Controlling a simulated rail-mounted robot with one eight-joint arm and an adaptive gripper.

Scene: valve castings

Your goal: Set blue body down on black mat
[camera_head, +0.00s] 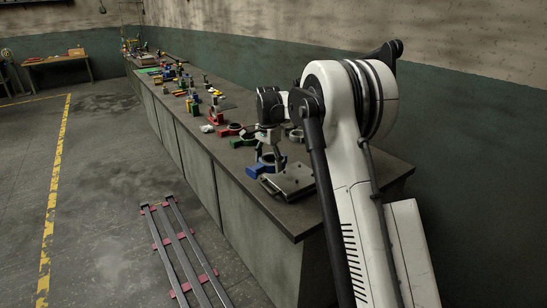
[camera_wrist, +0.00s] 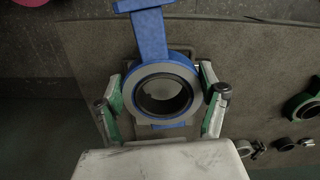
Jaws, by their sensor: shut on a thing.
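The blue body (camera_wrist: 151,35) is a blue ring casting with a grey face, a dark round bore and a straight blue arm, seen in the wrist view. It also shows low over the bench in the head view (camera_head: 257,170). My gripper (camera_wrist: 163,92) is shut on it, with a green-sided finger on each side of the ring. A dark flat plate or mat (camera_head: 290,182) lies beside the blue body at the near end of the bench; I cannot tell if it is the black mat. Whether the body touches the surface below is hidden.
The long grey bench (camera_head: 235,170) carries green (camera_head: 241,142) and red (camera_head: 229,130) castings behind the blue one, with several small parts farther off. In the wrist view a green casting (camera_wrist: 298,103) and small rings (camera_wrist: 284,144) lie to the right. A rail frame (camera_head: 180,245) lies on the floor.

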